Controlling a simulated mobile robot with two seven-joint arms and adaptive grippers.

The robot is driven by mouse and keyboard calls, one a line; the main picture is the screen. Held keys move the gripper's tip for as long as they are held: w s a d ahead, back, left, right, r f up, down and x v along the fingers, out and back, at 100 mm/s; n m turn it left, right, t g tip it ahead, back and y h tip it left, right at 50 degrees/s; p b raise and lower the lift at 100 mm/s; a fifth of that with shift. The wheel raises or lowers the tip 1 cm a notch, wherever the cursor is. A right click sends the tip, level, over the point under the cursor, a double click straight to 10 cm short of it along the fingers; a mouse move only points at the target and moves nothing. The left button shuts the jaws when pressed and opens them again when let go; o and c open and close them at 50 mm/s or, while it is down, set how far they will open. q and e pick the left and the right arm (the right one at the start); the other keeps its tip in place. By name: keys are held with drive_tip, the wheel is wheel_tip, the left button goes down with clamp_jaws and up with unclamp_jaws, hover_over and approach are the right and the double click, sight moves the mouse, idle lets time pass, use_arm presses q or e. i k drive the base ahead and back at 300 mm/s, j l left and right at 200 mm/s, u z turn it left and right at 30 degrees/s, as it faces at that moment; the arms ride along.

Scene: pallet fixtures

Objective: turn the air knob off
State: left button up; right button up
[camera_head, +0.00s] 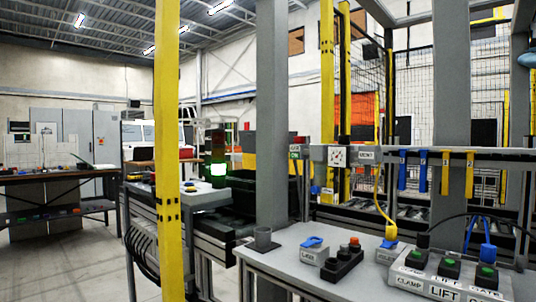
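A blue knob (314,242) sits on a small white box (313,254) on the grey table; the box's label is too small to read surely. A second blue knob (389,243) sits on another white labelled box (388,256) further right, below a hanging yellow cable. I cannot tell which of them is the air knob, or how either is set. A grey unit (338,156) with a round white face is fixed to the rail behind. Neither of my grippers is in view.
A control box (445,275) with green buttons, labelled CLAMP and LIFT, stands at the table's right. A black box (342,263) with red and black buttons is beside the first knob. A yellow post (167,150) and a grey column (272,120) stand in front. Floor shows at left.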

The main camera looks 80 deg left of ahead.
sight(297, 139)
drive_tip(key=u, duration=2.05)
